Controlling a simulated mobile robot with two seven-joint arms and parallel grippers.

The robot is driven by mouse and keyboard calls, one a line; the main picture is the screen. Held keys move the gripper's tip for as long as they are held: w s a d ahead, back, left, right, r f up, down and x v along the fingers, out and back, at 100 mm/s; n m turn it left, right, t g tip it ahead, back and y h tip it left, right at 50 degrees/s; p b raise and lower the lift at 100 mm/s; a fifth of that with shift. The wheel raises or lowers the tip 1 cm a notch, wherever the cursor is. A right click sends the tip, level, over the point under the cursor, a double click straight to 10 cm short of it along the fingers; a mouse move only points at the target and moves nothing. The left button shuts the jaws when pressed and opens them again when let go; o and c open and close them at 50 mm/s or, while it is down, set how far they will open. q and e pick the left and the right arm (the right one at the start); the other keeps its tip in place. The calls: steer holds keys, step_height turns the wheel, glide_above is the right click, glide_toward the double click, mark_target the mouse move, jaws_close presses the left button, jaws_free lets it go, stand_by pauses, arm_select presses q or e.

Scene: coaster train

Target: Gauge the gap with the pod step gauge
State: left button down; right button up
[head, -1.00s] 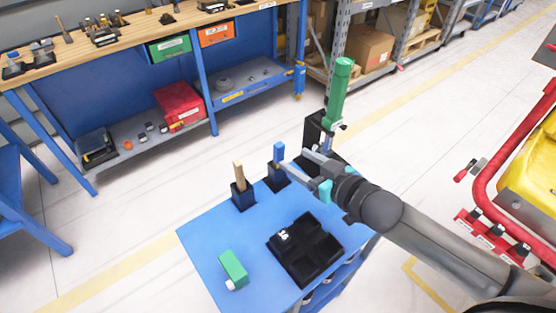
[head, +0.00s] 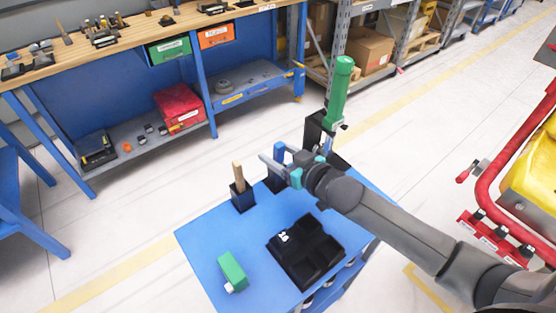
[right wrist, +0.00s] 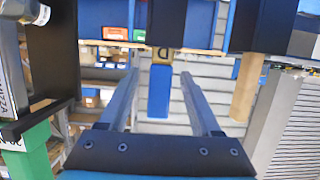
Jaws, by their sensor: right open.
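A blue-handled tool (head: 279,152) stands upright in a dark holder (head: 275,184) on the blue cart top; which tool is the pod step gauge I cannot tell. My right gripper (head: 274,165) is open at this handle. My left gripper is not in view.
A wooden-handled tool (head: 238,175) stands in a holder to the left; it also shows in the right wrist view (right wrist: 245,88). A green tool (head: 338,92) stands at the back right. A black tray (head: 305,250) and a green block (head: 232,270) lie in front.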

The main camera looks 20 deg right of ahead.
steer(key=shift+c, duration=0.2)
jaws_close()
stand_by(0.3)
